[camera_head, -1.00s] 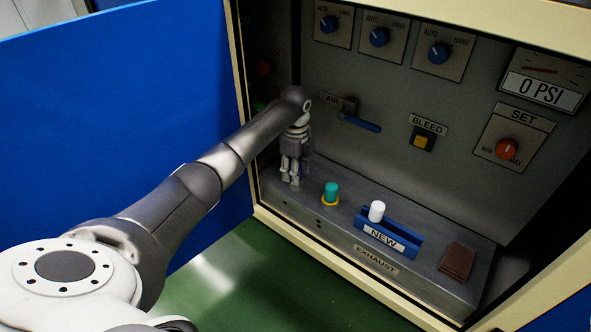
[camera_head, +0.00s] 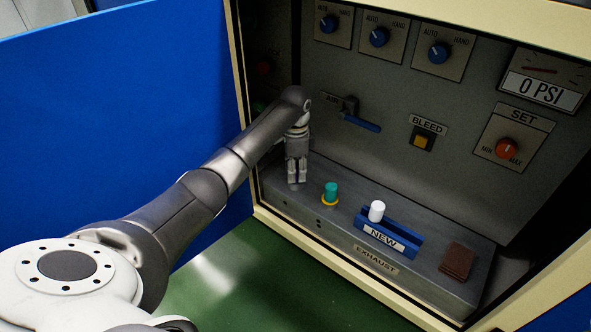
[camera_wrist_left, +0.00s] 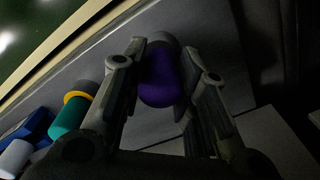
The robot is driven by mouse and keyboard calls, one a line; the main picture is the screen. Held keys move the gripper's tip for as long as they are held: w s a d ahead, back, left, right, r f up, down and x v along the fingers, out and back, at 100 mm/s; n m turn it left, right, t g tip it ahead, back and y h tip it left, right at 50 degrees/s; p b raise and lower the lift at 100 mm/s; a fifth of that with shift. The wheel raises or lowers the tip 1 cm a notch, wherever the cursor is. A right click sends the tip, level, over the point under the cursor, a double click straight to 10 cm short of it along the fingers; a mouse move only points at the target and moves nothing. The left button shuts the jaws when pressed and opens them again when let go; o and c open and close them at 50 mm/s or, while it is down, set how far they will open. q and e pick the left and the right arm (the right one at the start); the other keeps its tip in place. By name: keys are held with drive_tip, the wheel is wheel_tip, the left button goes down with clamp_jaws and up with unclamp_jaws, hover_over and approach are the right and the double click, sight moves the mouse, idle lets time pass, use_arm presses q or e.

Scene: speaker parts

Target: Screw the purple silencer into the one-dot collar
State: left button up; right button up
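My left gripper (camera_head: 297,180) points down at the left end of the grey exhaust block (camera_head: 425,278) inside the cabinet. In the left wrist view the purple silencer (camera_wrist_left: 160,82) sits between the fingertips of this gripper (camera_wrist_left: 163,52), which appear closed on its sides. Its far end meets a grey round piece, apparently the collar; the threads are hidden. In the head view the gripper hides the silencer and that collar. My right gripper is in neither view.
A teal silencer (camera_head: 331,191) stands in a yellow-ringed collar (camera_head: 330,202) just right of the gripper. A white silencer (camera_head: 377,210) stands in the blue NEW holder (camera_head: 410,247). A brown block (camera_head: 457,261) lies farther right. The blue AIR lever (camera_head: 361,122) is on the wall behind.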

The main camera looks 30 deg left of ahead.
use_arm(q)
drive_tip(key=m, duration=1.2)
drive_tip(key=o, duration=0.6)
drive_tip(key=shift+c, duration=0.2)
drive_tip(key=n, duration=1.2)
